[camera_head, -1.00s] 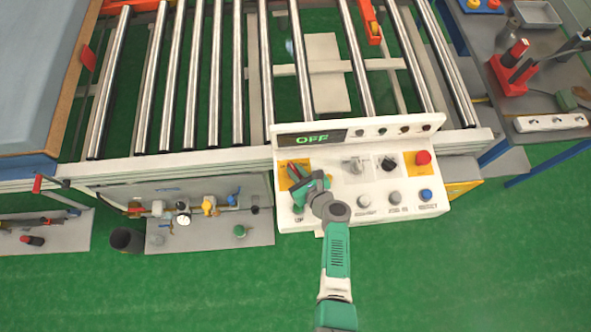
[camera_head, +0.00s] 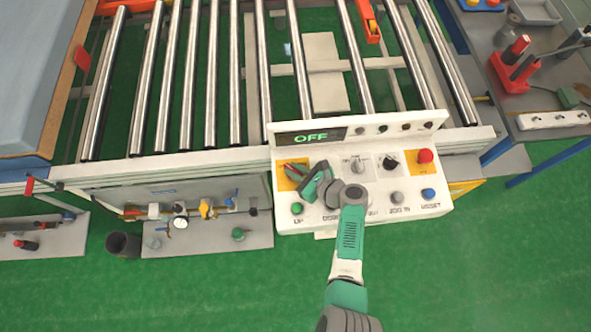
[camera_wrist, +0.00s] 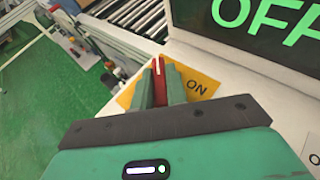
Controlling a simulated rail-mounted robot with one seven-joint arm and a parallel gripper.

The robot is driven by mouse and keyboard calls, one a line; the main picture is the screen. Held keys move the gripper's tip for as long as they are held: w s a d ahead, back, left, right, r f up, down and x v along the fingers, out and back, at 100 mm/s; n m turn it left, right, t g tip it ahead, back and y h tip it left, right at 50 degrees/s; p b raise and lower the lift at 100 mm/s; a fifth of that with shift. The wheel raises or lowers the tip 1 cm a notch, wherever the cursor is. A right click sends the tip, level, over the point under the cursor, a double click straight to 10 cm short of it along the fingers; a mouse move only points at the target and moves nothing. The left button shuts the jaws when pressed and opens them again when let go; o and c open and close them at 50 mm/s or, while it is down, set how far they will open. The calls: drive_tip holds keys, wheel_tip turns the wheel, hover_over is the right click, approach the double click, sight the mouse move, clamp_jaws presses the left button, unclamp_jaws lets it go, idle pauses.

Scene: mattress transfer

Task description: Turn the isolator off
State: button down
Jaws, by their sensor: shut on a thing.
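The isolator is a red handle (camera_wrist: 158,72) on a yellow plate (camera_wrist: 197,84) marked "ON", at the upper left of the white control panel (camera_head: 330,218). In the head view the red handle (camera_head: 296,167) shows just past my fingertips. My gripper (camera_head: 305,177) comes in low from the right. In the wrist view its green fingers (camera_wrist: 160,86) are shut on the red handle, one on each side. The panel display (camera_head: 310,138) reads "OFF" in green; its letters also show in the wrist view (camera_wrist: 265,17). The fingers hide part of the plate and its lettering.
Close by on the panel are a grey knob (camera_head: 357,166), a black knob (camera_head: 389,163), a red button (camera_head: 425,156), a green button (camera_head: 297,208) and a blue button (camera_head: 428,194). A roller conveyor (camera_head: 200,80) lies behind.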

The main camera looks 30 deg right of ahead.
drive_tip(key=c, duration=1.4)
unclamp_jaws()
drive_tip(key=p+v, duration=0.1)
drive_tip(key=v, duration=0.6)
drive_tip(key=shift+s+d+r+p, duration=0.1)
drive_tip(key=shift+s+d+p, duration=0.05)
drive_tip(key=shift+s+p, duration=0.2)
